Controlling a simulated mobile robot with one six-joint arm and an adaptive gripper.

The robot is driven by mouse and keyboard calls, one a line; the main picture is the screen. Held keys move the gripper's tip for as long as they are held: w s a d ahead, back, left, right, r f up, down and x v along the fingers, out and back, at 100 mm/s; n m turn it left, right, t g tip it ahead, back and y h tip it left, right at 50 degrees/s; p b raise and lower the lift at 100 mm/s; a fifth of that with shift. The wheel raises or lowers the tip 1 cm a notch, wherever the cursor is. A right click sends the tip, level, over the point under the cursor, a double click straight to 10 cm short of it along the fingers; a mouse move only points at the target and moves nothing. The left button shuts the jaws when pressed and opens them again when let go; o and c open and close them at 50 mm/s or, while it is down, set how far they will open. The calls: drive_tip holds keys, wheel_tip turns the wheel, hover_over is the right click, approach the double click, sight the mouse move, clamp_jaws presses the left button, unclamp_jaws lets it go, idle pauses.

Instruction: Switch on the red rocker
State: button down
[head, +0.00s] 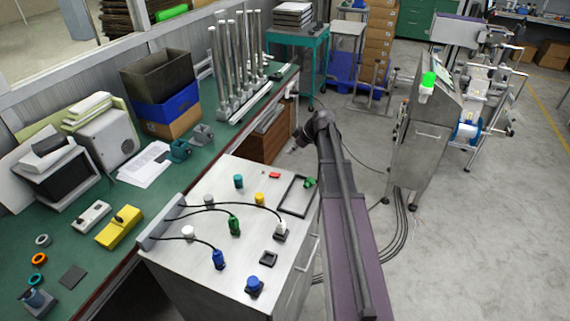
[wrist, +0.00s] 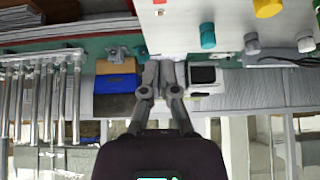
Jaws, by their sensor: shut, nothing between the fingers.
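The red rocker (head: 275,175) is a small red piece on the light metal top of the cabinet (head: 215,178), near its back edge. In the wrist view a bit of red (wrist: 160,2) shows at the very top edge, cut off by the frame. My gripper (wrist: 165,72) is shut and empty, its two grey fingers close together. In the head view my gripper (head: 301,138) is dark and small, beyond the cabinet's back right corner, apart from the rocker. Whether the rocker is tilted on or off is too small to tell.
The cabinet top also carries a teal knob (head: 238,181), a yellow knob (head: 259,199), a black frame (head: 298,196), a green plug (head: 235,226) and cables. A green bench (head: 60,225) with crates and metal posts lies left. Open floor (head: 480,240) lies right.

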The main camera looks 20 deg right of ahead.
drive_tip(key=shift+f, duration=0.1)
drive_tip(key=b, duration=0.8)
hover_over(278, 174)
wheel_tip(278, 174, down, 8)
drive_tip(key=shift+s+d+f, duration=0.1)
drive_tip(key=shift+s, duration=0.05)
drive_tip(key=f+b, duration=0.3)
drive_tip(key=shift+s+d+b, duration=0.15)
drive_tip(key=shift+s+b, duration=0.05)
drive_tip(key=shift+b, duration=0.1)
drive_tip(key=shift+f, duration=0.3)
drive_tip(key=shift+d, duration=0.1)
drive_tip(key=shift+s+d+f+b, duration=0.2)
drive_tip(key=shift+f+b, duration=0.35)
drive_tip(key=shift+b, duration=0.2)
drive_tip(key=shift+a+r+p, duration=0.1)
drive_tip(key=shift+r+p, duration=0.2)
drive_tip(key=shift+r, duration=0.05)
drive_tip(key=shift+r+p, duration=0.55)
drive_tip(key=shift+p, duration=0.05)
